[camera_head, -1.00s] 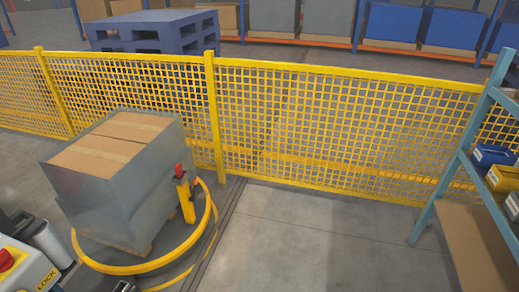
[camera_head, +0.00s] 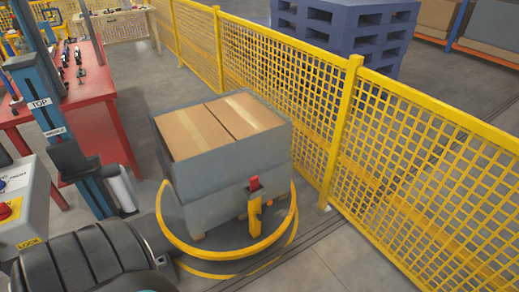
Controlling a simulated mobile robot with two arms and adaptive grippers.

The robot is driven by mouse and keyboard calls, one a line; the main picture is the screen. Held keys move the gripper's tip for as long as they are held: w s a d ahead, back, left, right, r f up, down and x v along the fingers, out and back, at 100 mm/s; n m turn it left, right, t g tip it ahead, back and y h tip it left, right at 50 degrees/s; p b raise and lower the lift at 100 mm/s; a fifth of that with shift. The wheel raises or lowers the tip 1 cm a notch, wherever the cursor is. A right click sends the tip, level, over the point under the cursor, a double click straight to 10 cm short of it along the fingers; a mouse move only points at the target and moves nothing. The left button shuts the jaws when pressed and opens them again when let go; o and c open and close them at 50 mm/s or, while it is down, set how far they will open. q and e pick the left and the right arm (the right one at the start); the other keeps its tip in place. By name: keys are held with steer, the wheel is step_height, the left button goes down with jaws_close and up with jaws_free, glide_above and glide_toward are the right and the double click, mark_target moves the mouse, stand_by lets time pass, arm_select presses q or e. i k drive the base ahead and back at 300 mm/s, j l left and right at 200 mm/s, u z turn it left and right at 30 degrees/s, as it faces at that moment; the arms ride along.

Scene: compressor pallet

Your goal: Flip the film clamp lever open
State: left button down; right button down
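The film clamp is a yellow upright post (camera_head: 254,212) with a red lever (camera_head: 254,183) at its top. It stands at the front right corner of the wrapped pallet load (camera_head: 225,170). The red lever points upward; its exact angle is too small to tell. Neither of my grippers is in view.
A yellow ring rail (camera_head: 230,253) curves low around the load. A yellow mesh fence (camera_head: 400,160) runs along the right. A blue wrapper column (camera_head: 50,110), a film roll (camera_head: 121,187) and a control box (camera_head: 20,205) stand at left. Floor (camera_head: 360,255) at lower right is clear.

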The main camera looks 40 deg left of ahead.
mark_target(269, 202)
steer(key=i+l+u, duration=0.85)
steer(key=l, duration=0.2)
steer(key=i, duration=0.05)
